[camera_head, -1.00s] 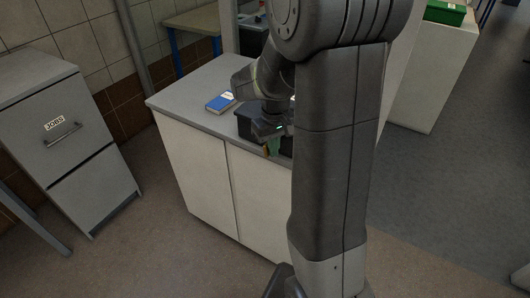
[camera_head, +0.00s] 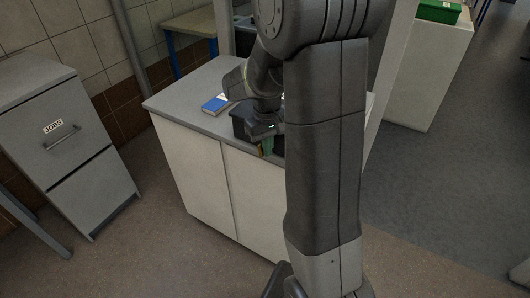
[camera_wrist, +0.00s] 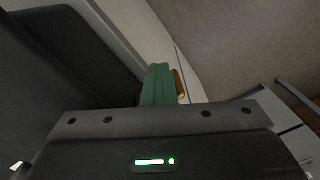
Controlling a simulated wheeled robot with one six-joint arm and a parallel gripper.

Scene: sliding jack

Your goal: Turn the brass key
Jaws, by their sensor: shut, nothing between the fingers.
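My gripper (camera_head: 266,147) has green fingers and points down at the front edge of a grey-topped counter, beside a black box (camera_head: 240,123). In the wrist view the green fingers (camera_wrist: 158,85) are together with nothing between them. A small brass-coloured piece, apparently the brass key (camera_wrist: 181,86), shows just to the right of the fingers. It is mostly hidden behind them, so its shape and turn cannot be told. I cannot tell whether the fingers touch it. The black box fills the left of the wrist view.
A blue book (camera_head: 216,104) lies on the counter (camera_head: 180,100), left of the box. A grey filing cabinet (camera_head: 65,140) labelled JOBS stands at the left. A green box (camera_head: 438,11) sits on a white cabinet at the back right. Floor is open at the right.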

